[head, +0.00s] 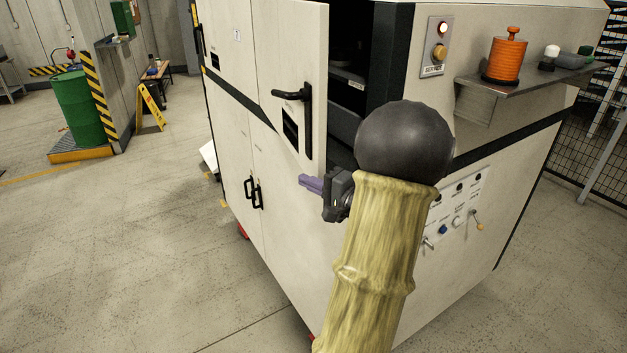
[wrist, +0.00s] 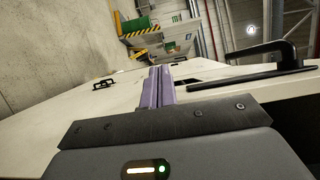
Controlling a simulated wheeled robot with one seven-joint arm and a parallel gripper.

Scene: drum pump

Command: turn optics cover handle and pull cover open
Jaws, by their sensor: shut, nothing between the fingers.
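The optics cover (head: 290,45) is a cream panel on the upper front of the large cabinet. It stands open, and a dark interior (head: 350,60) shows to its right. Its black handle (head: 293,96) has a lever pointing left from an upright plate. The handle also shows at the upper right of the wrist view (wrist: 262,55). My gripper (head: 308,183) has purple fingers, shut and empty, below the handle and apart from it in the head view. In the wrist view the fingertips (wrist: 157,75) point along the cream panel, left of the handle. My arm hides part of the opening's lower area.
Lower cabinet doors with black handles (head: 257,194) are closed. A shelf (head: 530,73) on the right side holds an orange canister (head: 506,57). A control panel (head: 462,212) with knobs sits below. Open floor lies to the left, with a green drum (head: 77,106) farther off.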

